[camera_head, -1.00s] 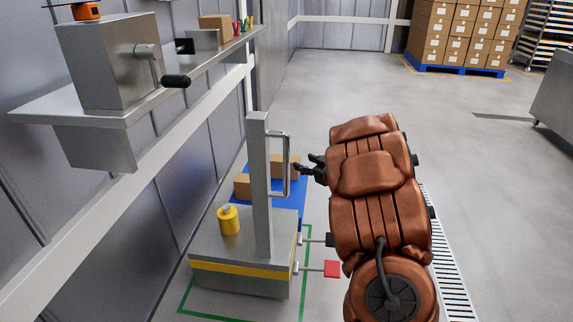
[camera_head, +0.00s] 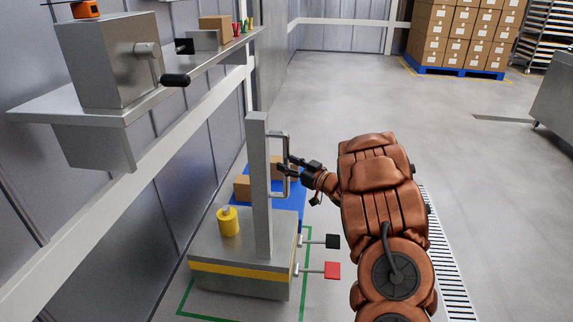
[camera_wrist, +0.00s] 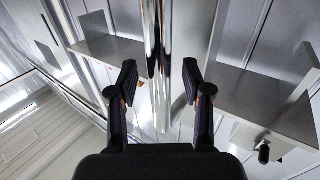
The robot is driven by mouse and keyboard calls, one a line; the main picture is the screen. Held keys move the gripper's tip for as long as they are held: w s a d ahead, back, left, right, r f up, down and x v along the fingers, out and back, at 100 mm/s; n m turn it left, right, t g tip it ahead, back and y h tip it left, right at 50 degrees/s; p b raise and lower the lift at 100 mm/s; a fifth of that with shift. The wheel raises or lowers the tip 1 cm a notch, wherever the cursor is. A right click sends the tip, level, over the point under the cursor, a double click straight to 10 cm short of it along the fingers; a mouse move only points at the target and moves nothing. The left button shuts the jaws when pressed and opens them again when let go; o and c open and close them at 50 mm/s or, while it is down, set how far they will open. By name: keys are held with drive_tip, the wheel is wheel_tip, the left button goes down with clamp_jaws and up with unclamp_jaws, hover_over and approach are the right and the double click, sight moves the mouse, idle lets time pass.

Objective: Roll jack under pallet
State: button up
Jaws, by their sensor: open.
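The jack (camera_head: 240,248) is a grey metal block with a yellow band. It has a tall upright post (camera_head: 258,185) and a chrome loop handle (camera_head: 288,145) on the post's right side. A blue pallet (camera_head: 291,203) with small cardboard boxes lies on the floor behind the post, partly hidden by it. My gripper (camera_head: 285,165) is open at the handle. In the wrist view, the handle's bright vertical bar (camera_wrist: 158,60) runs between the two open fingers of my gripper (camera_wrist: 159,80), with gaps on both sides.
A yellow cylinder (camera_head: 228,221) stands on the jack. Black (camera_head: 332,241) and red (camera_head: 332,270) pedals stick out at its right. A wall shelf (camera_head: 75,110) with a grey cranked machine overhangs the left. A loaded blue pallet (camera_head: 462,70) stands far back; the central floor is clear.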

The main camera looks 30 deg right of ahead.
drive_tip(key=shift+w+a, duration=0.2)
drive_tip(key=shift+w, duration=0.4)
clamp_jaws()
idle(0.3)
